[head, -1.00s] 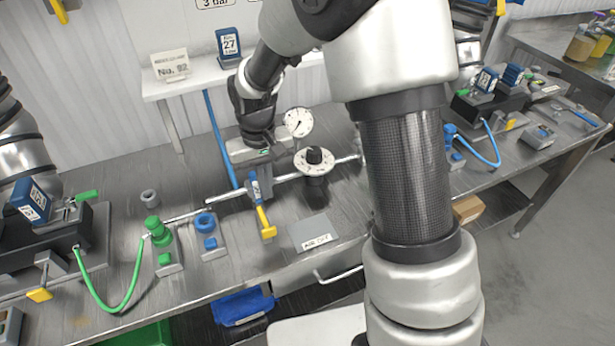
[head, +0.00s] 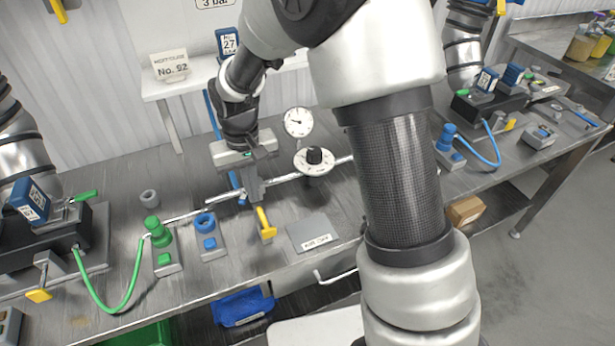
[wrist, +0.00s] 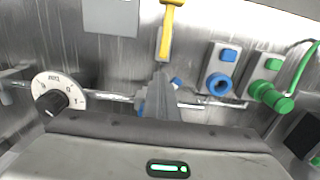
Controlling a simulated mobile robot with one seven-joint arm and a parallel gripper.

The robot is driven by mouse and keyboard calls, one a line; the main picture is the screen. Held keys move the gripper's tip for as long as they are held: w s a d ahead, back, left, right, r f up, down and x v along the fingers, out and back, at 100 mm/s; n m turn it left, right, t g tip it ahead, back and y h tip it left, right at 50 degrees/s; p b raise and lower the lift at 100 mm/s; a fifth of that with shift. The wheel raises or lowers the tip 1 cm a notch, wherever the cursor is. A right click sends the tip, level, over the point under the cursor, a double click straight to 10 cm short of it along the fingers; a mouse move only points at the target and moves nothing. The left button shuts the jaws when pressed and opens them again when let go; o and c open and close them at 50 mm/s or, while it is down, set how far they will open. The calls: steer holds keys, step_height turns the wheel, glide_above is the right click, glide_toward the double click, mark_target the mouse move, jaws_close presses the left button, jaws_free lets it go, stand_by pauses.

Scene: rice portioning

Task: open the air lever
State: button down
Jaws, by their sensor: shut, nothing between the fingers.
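The air lever has a yellow handle (head: 264,222) that points toward the bench's front edge, across the silver air pipe (head: 285,180). The yellow handle also shows at the top of the wrist view (wrist: 172,17). Blue parts show by the pipe beside my fingers. My gripper (head: 256,195) is shut and empty, fingers pointing down at the pipe just behind the yellow handle. In the wrist view its fingers (wrist: 158,95) hide part of the pipe and valve. I cannot tell whether they touch the lever.
A black-knobbed dial (head: 314,160) and a round gauge (head: 298,122) stand right of my gripper. A grey labelled plate (head: 313,233) lies right of the yellow handle. Blue (head: 206,226) and green (head: 158,232) fittings stand left.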

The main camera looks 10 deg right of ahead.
steer(key=shift+a, duration=0.7)
steer(key=shift+w+a, duration=0.25)
steer(key=shift+a, duration=0.25)
steer(key=shift+w+a, duration=0.2)
steer(key=shift+a, duration=0.3)
steer(key=shift+w+a, duration=0.7)
steer(key=shift+a, duration=0.2)
